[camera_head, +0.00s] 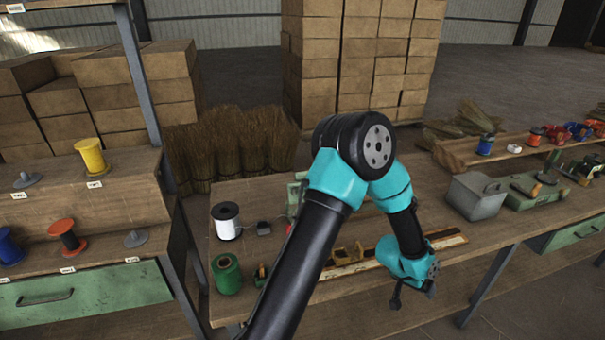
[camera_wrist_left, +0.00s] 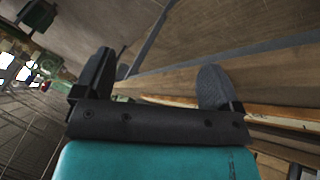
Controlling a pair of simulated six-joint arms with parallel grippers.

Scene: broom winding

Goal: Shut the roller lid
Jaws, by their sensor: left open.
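My left gripper (camera_head: 413,291) hangs at the front edge of the workbench, at the end of my black and teal arm. In the left wrist view its two dark fingers stand wide apart with nothing between them, and the gripper (camera_wrist_left: 157,82) faces wood and a strip of floor. I cannot identify the roller lid with certainty. A green metal fixture (camera_head: 535,192) stands right of the box. My right gripper is not in view.
A white spool (camera_head: 227,222) and a green spool (camera_head: 227,275) stand on the bench's left. A long framed board (camera_head: 440,240) lies behind the gripper. Coloured spools (camera_head: 535,137) line the raised back shelf. My arm hides the bench middle.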

